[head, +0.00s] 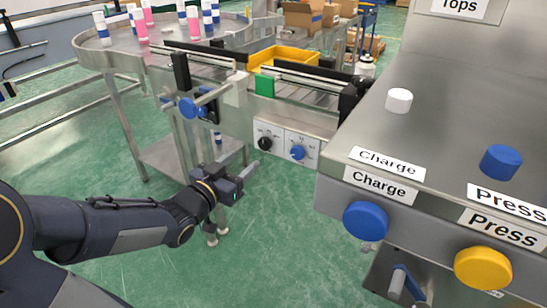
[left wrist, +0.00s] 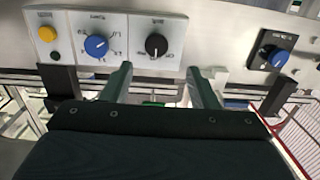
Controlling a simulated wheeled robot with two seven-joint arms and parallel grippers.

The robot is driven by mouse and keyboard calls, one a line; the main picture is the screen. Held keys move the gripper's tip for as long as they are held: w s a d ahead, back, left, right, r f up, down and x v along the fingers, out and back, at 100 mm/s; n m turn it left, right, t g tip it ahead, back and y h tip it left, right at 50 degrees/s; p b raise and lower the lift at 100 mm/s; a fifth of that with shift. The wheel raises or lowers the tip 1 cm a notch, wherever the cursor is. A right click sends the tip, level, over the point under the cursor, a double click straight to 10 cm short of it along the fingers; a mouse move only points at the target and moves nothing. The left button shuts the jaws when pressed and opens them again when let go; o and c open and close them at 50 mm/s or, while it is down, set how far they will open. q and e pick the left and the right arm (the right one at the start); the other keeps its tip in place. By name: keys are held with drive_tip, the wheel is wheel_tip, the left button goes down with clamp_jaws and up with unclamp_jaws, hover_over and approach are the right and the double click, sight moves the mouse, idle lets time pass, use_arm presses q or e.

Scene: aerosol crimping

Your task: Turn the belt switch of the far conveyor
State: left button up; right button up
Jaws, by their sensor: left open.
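A control panel on the conveyor's side carries a black knob (head: 265,143) and a blue knob (head: 297,152). In the left wrist view the black knob (left wrist: 156,45) is just beyond the gap between my fingertips, and the blue knob (left wrist: 96,46) is to its left. My left gripper (head: 239,162) is open and empty, below and left of the panel in the head view. Its two fingers (left wrist: 159,68) point at the panel, apart from the knobs. My right gripper is out of view.
A yellow button (left wrist: 47,34) and a blue rotary switch (left wrist: 273,57) flank the knobs. The steel machine (head: 440,110) with Charge and Press buttons stands right. A round table (head: 100,55) with cans is back left. Green floor is open below.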

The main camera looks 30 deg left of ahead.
sight(263, 144)
use_arm(q)
drive_tip(key=w, duration=0.5)
drive_tip(key=w+d, duration=0.1)
drive_tip(key=w, duration=0.2)
drive_tip(key=shift+w, duration=0.15)
drive_tip(key=shift+f, duration=0.1)
drive_tip(key=c, duration=1)
